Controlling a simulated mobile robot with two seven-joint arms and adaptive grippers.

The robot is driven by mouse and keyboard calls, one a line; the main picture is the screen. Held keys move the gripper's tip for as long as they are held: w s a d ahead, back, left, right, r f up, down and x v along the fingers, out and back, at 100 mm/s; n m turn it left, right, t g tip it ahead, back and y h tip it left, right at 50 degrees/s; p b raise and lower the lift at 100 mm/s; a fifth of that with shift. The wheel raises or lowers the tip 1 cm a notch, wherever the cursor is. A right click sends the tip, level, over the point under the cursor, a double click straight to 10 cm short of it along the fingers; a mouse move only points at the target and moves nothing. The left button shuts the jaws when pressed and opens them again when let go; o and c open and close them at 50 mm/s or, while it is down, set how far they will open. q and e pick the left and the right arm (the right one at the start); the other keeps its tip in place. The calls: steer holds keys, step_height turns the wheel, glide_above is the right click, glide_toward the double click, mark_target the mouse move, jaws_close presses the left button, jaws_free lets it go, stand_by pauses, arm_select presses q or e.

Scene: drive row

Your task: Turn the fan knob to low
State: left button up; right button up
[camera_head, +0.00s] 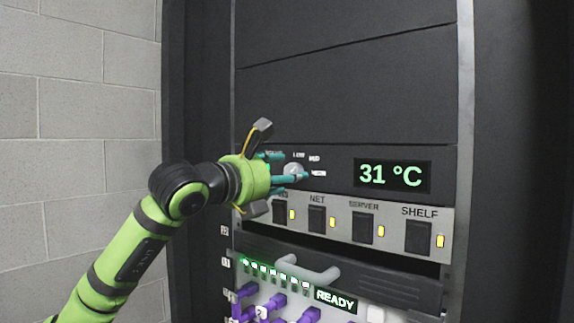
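The fan knob (293,170) is a small grey round knob on the dark rack panel, left of the green temperature display. Small white labels sit around its upper and right sides; one above it seems to read LOW, and the others are too small to read surely. My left gripper (286,168) reaches in from the left, with one teal finger above and left of the knob and the other along its lower side. The fingers are apart and partly cover the knob. Contact and the knob's pointer direction cannot be made out. My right gripper is not in view.
The display (392,175) reads 31 °C. Below is a grey strip (342,243) with dark switches and lit yellow lamps, labelled NET, SERVER and SHELF. Lower down are a grey handle (318,277), purple plugs (272,306) and a READY sign (336,300). A block wall stands left.

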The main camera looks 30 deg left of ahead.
arm_select(q)
steer(key=shift+w, duration=0.6)
steer(key=shift+d, duration=0.1)
steer(key=c, duration=1.1)
steer(key=shift+c, duration=0.2)
steer(key=shift+f, duration=0.1)
